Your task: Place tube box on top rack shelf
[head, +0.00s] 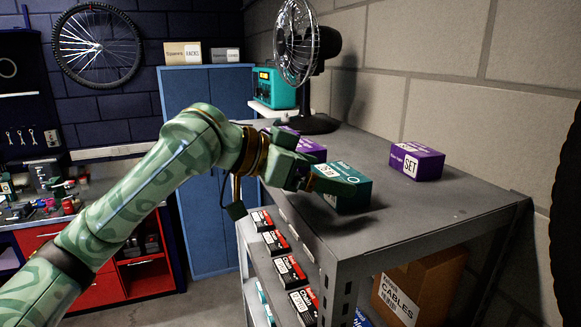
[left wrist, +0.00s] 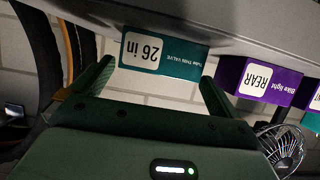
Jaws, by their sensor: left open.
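The teal tube box (head: 352,192) stands on the grey top rack shelf (head: 455,205), near its front edge. In the left wrist view, which is upside down, the box (left wrist: 178,55) shows its "26 in" label and its base meets the shelf surface. My left gripper (head: 312,179) is at the box's left side in the head view and partly covers it. In the left wrist view its two fingers (left wrist: 157,84) are spread apart, with the box in front of and between them; I cannot tell whether they touch it. My right gripper is out of view.
A purple "SET" box (head: 416,161) stands behind on the shelf. Another purple box (head: 312,149), labelled REAR in the wrist view (left wrist: 260,82), is close beside my gripper. A fan (head: 315,70) stands at the far end. Red-and-black boxes (head: 290,270) fill the lower shelf.

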